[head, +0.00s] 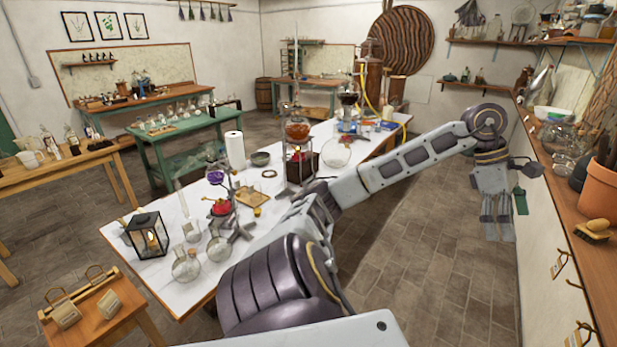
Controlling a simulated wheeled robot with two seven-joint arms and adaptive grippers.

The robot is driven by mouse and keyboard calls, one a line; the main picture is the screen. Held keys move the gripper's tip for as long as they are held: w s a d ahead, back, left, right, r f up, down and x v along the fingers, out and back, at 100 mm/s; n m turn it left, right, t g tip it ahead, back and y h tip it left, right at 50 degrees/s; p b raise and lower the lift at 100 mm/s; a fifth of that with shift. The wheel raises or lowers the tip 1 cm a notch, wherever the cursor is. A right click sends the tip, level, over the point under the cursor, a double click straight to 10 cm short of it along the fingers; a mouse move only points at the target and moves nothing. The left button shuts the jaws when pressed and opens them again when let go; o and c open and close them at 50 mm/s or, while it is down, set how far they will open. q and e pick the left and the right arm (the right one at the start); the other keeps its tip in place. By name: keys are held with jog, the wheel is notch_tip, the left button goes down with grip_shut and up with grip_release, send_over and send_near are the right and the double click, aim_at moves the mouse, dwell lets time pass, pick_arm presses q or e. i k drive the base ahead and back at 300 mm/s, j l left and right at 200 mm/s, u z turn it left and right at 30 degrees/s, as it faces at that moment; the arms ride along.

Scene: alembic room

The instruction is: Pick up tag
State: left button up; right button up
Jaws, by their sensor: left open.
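A small green tag (520,199) shows on the right, against the white front of the right-hand counter. A dark rounded piece is just above it; I cannot tell whether the tag hangs from it. My left gripper (497,219) points down just left of the tag, its fingers open with nothing seen between them. The right finger and the tag's left edge look very close in the picture; whether they touch I cannot tell. My left arm reaches across the middle of the view to the right. My right gripper is not in view.
The right-hand counter (556,185) carries a terracotta pot (599,188), a brush (594,230) and bowls. The long white table (168,275) holds glassware, a lantern (147,236) and stands, close to my arm. The tiled floor (430,260) between table and counter is clear.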

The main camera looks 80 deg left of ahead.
aim_at(100, 276)
jog(key=u, duration=4.3)
